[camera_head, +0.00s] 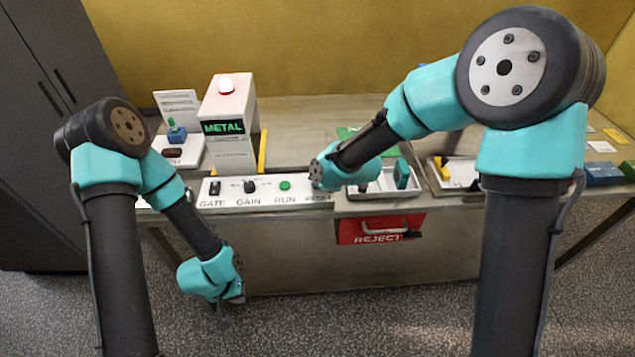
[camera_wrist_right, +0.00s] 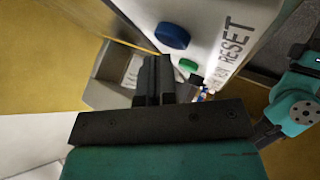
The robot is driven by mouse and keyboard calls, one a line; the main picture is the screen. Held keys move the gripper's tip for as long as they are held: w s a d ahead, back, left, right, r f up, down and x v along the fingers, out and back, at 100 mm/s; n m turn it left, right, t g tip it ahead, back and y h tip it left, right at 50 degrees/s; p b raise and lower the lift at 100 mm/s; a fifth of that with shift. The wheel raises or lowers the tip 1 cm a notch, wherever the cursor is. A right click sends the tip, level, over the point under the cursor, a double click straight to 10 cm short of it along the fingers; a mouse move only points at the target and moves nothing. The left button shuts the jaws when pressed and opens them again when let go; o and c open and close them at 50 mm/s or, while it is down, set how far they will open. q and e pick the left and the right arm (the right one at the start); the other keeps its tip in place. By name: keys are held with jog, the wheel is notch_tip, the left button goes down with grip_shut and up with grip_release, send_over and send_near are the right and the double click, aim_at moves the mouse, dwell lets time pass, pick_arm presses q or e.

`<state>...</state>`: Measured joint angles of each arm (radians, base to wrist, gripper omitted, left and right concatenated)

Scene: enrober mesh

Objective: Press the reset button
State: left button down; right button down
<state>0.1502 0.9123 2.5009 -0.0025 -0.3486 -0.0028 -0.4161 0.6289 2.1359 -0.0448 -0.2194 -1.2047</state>
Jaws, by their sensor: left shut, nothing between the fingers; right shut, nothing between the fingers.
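The control panel (camera_head: 232,192) is a white strip along the bench front, labelled GATE, GAIN, RUN and, partly covered, RESET. In the right wrist view the reset button (camera_wrist_right: 171,36) is a round blue cap beside the RESET lettering. In the head view my right wrist hides it. My right gripper (camera_wrist_right: 154,62) is shut and empty, its fingertips just below and left of the blue button in the picture; I cannot tell whether they touch it. My left gripper (camera_head: 238,293) is shut and empty, low in front of the bench, away from the panel.
A green run button (camera_head: 285,185) and a black gain knob (camera_head: 250,186) sit left of my right wrist. A METAL display tower (camera_head: 228,115) stands behind the panel. A tray (camera_head: 385,190) and red REJECT bin (camera_head: 380,229) are to the right. Floor in front is clear.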

jog(key=shift+f, duration=0.45)
dwell(0.5)
jog(key=shift+r, duration=0.9)
jog(key=shift+r, duration=0.15)
jog(key=shift+r, duration=2.35)
